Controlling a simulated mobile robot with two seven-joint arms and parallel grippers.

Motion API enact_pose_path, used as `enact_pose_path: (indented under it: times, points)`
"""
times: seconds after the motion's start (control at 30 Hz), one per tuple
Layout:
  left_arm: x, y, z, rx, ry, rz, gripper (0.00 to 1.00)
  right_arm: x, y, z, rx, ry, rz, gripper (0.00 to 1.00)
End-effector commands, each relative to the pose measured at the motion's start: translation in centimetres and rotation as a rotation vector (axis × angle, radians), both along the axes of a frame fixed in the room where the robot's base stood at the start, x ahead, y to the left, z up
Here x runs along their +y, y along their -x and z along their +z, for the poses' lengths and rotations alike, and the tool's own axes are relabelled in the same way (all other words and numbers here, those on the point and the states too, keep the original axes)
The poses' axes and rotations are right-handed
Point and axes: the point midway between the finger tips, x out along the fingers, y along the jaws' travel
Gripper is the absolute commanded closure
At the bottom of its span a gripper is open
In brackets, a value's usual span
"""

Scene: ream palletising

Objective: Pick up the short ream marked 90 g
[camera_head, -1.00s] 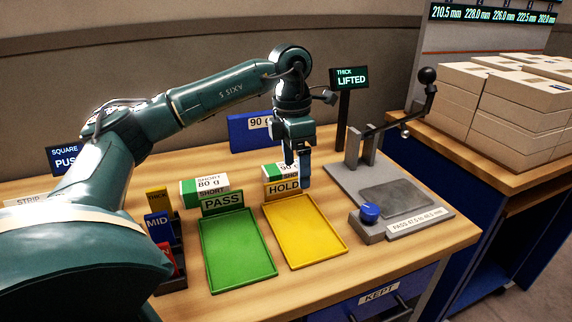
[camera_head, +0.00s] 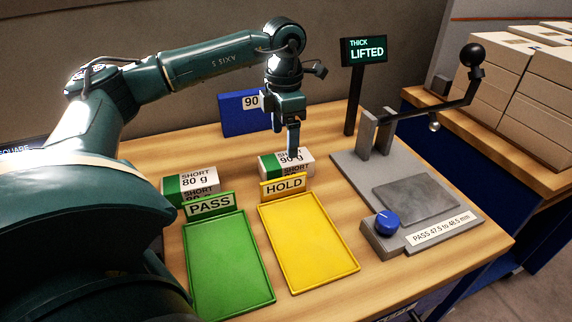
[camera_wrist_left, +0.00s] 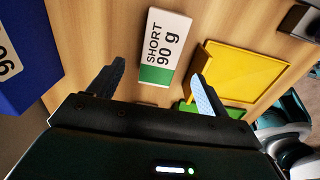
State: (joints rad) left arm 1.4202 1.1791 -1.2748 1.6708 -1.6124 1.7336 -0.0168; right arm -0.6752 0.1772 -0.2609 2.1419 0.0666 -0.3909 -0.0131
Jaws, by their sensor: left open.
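The short ream marked 90 g (camera_head: 270,163), white with a green end, lies on the wooden table behind the yellow HOLD tray (camera_head: 312,246). My left gripper (camera_head: 293,150) is above it in the head view and covers part of its top. In the left wrist view the ream (camera_wrist_left: 165,45) lies ahead of and between the two spread fingers of the gripper (camera_wrist_left: 155,85), with its green end nearest. The fingers are apart and hold nothing. My right gripper does not show.
A short 80 g ream (camera_head: 190,186) lies behind the green PASS tray (camera_head: 230,265). A blue 90 g block (camera_head: 238,118) stands behind. A grey gauge with a lever (camera_head: 415,190) and the THICK LIFTED sign (camera_head: 364,50) are to the right. Stacked reams (camera_head: 545,85) are farther right.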

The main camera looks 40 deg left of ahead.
Motion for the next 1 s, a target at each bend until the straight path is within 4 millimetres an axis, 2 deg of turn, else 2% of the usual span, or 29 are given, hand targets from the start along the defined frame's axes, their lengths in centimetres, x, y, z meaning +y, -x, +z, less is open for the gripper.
enact_pose_path:
  times: [0.1,0.33,0.6,0.9,1.0]
  points:
    - [0.0,0.0,-1.6,0.001,0.000,0.000,0.22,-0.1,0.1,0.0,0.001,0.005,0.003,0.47]
    - [-0.1,0.0,-3.3,0.002,-0.001,0.000,0.22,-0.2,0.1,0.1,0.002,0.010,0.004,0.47]
    - [-0.3,-0.1,-7.0,0.001,0.000,0.000,0.22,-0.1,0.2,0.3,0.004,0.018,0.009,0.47]
    - [-0.3,-0.2,-7.5,-0.002,0.001,0.000,0.22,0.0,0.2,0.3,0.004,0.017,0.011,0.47]
    - [-0.3,-0.2,-7.5,-0.002,0.001,0.000,0.30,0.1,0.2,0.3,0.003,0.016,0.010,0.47]
